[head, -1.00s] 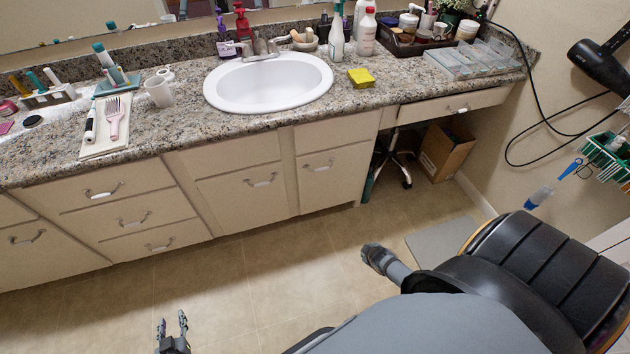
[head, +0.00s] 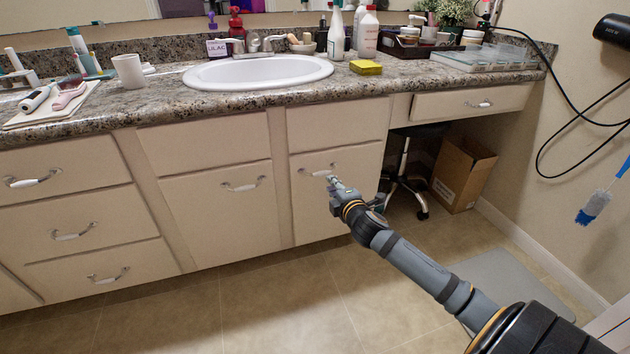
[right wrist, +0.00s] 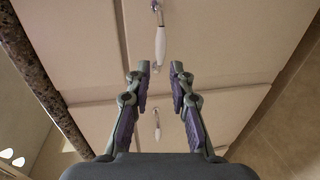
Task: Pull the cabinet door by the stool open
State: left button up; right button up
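The cabinet door by the stool (head: 350,212) is a cream panel under the counter, right of the sink, and looks shut. Its curved handle (head: 318,171) has a white grip and also shows in the right wrist view (right wrist: 160,45). My right gripper (head: 334,182) is just in front of this handle, at its right end in the head view. In the right wrist view my right gripper (right wrist: 160,67) is open, and the handle lies in line with the gap between its fingertips. Contact cannot be told. My left gripper is out of view.
The wheeled stool (head: 405,180) stands in the knee space right of the door, beside a cardboard box (head: 462,172). Another door's handle (head: 243,185) is to the left. The granite counter (head: 240,110) overhangs above. The floor (head: 290,300) in front is clear.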

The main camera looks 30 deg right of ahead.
aim_at(321, 174)
jog(key=b+x, duration=0.4)
jog(key=x, duration=0.5)
jog(key=shift+w+f+b, duration=0.15)
jog(key=shift+f+b, duration=0.05)
jog(key=shift+b, duration=0.2)
jog(key=shift+w+d, duration=0.15)
jog(key=shift+w, duration=0.2)
grip_shut()
